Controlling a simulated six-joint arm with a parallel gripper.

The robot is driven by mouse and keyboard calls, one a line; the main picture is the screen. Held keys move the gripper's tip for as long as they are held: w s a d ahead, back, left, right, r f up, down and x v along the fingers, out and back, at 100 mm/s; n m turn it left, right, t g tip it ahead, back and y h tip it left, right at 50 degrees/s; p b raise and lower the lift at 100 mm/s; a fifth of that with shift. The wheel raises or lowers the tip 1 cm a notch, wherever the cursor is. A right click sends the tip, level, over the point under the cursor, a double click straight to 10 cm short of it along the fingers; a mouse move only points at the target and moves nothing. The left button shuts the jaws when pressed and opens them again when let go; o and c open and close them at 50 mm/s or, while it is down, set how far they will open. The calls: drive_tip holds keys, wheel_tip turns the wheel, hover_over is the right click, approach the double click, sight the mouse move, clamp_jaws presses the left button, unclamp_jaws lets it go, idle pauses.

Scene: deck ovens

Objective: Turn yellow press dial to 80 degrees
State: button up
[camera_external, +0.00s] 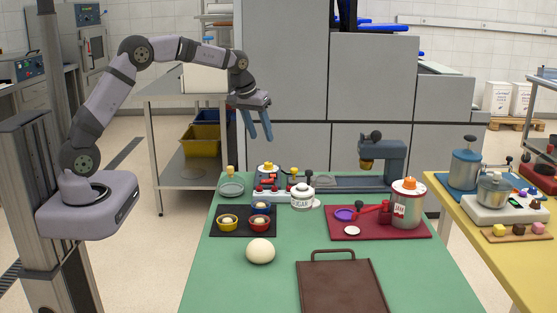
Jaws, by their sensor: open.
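My gripper (258,135) hangs in the air above the back left of the green table, fingers pointing down. Its two blue fingers are apart and hold nothing. Below it stands a small machine (262,195) with a yellow knob (267,167) on top. My gripper touches neither.
A dark mat (226,233) holds small bowls. A red tray (350,235) carries a jam pot (407,208). Dough (260,251) and a brown board (341,288) lie in front. Grey ovens stand behind.

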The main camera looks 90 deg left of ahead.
approach(268, 163)
drive_tip(key=shift+w+d+f+m+y, duration=0.15)
drive_tip(key=shift+f+m+y, duration=0.2)
drive_tip(key=shift+f, duration=0.25)
drive_tip(key=shift+p+x, duration=0.7)
drive_tip(key=shift+x, duration=2.8)
drive_tip(key=c, duration=1)
